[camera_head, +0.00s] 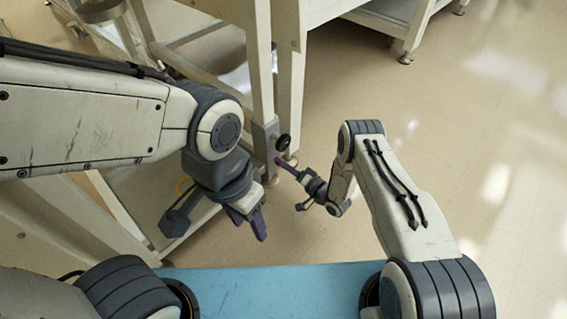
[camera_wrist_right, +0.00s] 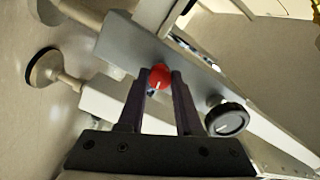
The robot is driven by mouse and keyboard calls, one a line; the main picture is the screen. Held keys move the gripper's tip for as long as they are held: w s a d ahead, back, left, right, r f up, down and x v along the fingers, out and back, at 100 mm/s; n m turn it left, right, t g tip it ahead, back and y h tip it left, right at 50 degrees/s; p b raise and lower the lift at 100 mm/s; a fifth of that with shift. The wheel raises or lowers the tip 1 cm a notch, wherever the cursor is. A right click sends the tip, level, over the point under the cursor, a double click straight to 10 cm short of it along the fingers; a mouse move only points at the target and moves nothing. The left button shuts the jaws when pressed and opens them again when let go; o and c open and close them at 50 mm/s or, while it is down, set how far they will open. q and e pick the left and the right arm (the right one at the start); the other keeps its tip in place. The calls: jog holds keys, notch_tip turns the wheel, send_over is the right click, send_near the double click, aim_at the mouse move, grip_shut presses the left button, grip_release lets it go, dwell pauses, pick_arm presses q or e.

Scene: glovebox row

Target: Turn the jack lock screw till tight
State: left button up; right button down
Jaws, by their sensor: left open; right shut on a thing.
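A small red knob (camera_wrist_right: 159,76) with a white mark, which looks like the lock screw, sits on a grey sleeve (camera_wrist_right: 135,55) around a bench leg. My right gripper (camera_wrist_right: 159,80) is shut on it, with one dark finger on each side. In the head view my right gripper (camera_head: 278,161) reaches the lower part of the leg; the red knob is hidden there. A larger black knob (camera_wrist_right: 226,119) with a white line is on the same leg, right of the fingers, and it also shows in the head view (camera_head: 283,143). My left gripper (camera_head: 257,219) is open and empty, away from the leg.
The white bench leg (camera_head: 260,75) stands beside another upright, with a lower shelf (camera_head: 185,225) on the left. Round levelling feet (camera_wrist_right: 43,67) show at the left in the wrist view. Another bench (camera_head: 395,20) stands at the back. The floor on the right (camera_head: 490,130) is clear.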

jog(key=m, duration=2)
jog(key=shift+f, duration=0.15)
jog(key=shift+m, duration=0.3)
jog(key=c, duration=0.6)
grip_release()
jog(key=shift+s, duration=0.1)
